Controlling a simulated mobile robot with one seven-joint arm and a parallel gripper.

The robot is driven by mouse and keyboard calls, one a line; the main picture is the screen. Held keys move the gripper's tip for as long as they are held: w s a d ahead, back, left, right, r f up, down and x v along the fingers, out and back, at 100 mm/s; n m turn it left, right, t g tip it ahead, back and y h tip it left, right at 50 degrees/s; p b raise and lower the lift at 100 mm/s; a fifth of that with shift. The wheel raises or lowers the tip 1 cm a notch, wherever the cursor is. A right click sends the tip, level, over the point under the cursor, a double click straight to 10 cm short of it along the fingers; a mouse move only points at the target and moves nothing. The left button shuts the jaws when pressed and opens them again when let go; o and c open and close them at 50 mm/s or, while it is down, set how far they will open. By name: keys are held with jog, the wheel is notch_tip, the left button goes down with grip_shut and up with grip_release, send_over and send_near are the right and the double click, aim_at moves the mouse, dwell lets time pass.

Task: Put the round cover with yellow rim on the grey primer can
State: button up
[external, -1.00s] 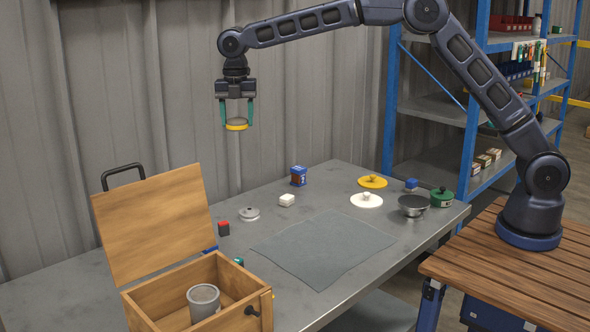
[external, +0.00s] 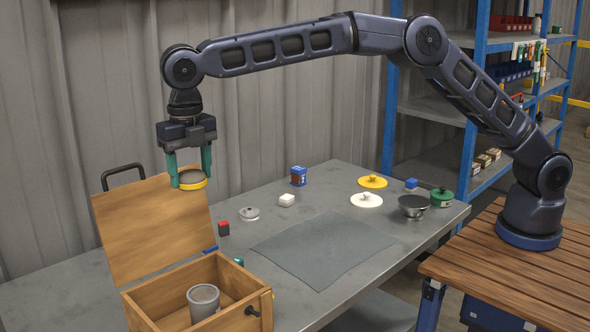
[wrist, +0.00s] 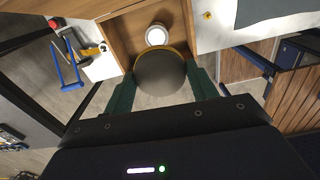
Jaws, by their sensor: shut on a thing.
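My gripper (external: 188,177) is shut on the round cover with yellow rim (external: 192,181), its green fingers on either side of it. The cover is grey-brown on its face and hangs in the air in front of the raised lid of the wooden box. In the wrist view the cover (wrist: 160,73) sits between the fingers. The grey primer can (external: 203,301) stands upright and open inside the wooden box (external: 150,311), below and slightly right of my gripper. In the wrist view the can (wrist: 157,36) shows just beyond the cover, partly hidden by it.
The box's raised lid (external: 155,230) stands behind the can. A grey mat (external: 320,248) lies mid-table. A yellow lid (external: 372,181), a white lid (external: 366,200), a dark pan-like item (external: 413,206) and a green pot (external: 441,197) stand at the right. Small blocks lie near the wall.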

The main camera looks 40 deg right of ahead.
aim_at(189, 183)
jog(key=shift+s+a+f+n, duration=0.15)
jog(key=shift+s+a, duration=0.35)
jog(key=shift+s, duration=0.1)
jog(key=shift+s+a+f+n, duration=0.1)
jog(key=shift+s+a+n, duration=0.05)
jog(key=shift+s+a, duration=0.4)
jog(key=f, duration=1.9)
jog(key=shift+d, duration=0.2)
jog(key=shift+f, duration=2.8)
jog(key=shift+f, duration=0.15)
jog(key=o, duration=1.1)
jog(key=shift+c, duration=0.2)
notch_tip(189, 183, up, 12)
